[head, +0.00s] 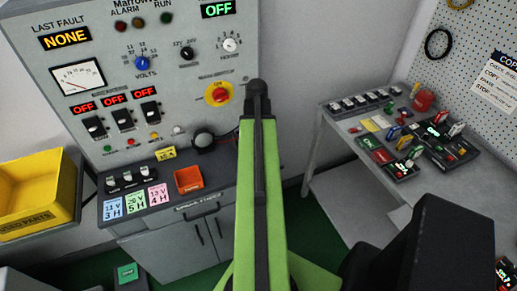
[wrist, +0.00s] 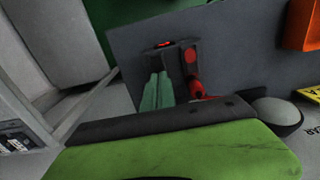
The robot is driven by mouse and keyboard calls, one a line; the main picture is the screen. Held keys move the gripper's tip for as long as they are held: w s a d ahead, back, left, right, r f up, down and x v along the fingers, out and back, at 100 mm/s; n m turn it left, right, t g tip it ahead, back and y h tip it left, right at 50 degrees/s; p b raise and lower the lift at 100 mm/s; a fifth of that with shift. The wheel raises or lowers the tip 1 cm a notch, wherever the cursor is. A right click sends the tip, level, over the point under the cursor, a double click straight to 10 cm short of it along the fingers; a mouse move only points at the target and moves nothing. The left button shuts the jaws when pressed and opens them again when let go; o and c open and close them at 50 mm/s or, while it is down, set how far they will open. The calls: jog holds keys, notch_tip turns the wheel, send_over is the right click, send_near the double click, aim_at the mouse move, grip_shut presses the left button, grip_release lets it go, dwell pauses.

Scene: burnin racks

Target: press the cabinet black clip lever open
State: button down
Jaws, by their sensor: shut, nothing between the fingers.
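In the wrist view, a dark clip fixture (wrist: 180,49) with a small glowing red light stands on the dark grey cabinet ledge (wrist: 240,55). A red part (wrist: 191,56) shows at its right side, with a red lead below. My gripper (wrist: 159,76) shows as two dull green fingers side by side, shut and empty. The fingertips lie just below the fixture in the picture; I cannot tell if they touch it. The exact lever is hard to make out. In the head view, my green arm hides the gripper and this fixture.
A yellow bin (head: 35,190) stands at far left. A side bench with boards (head: 390,157) stands at right. The control panel (head: 185,85) rises behind the ledge.

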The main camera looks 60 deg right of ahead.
jog(key=shift+r+p, duration=2.55)
jog(key=shift+r, duration=0.05)
jog(key=shift+f, duration=0.1)
jog(key=w+a+f+n+b, duration=0.1)
jog(key=w+a+n, duration=0.4)
jog(key=w+a, duration=1.4)
jog(key=w+a+f+n+b, duration=0.1)
jog(key=w+a+n, duration=0.1)
jog(key=a, duration=2.9)
jog(key=shift+w, duration=0.35)
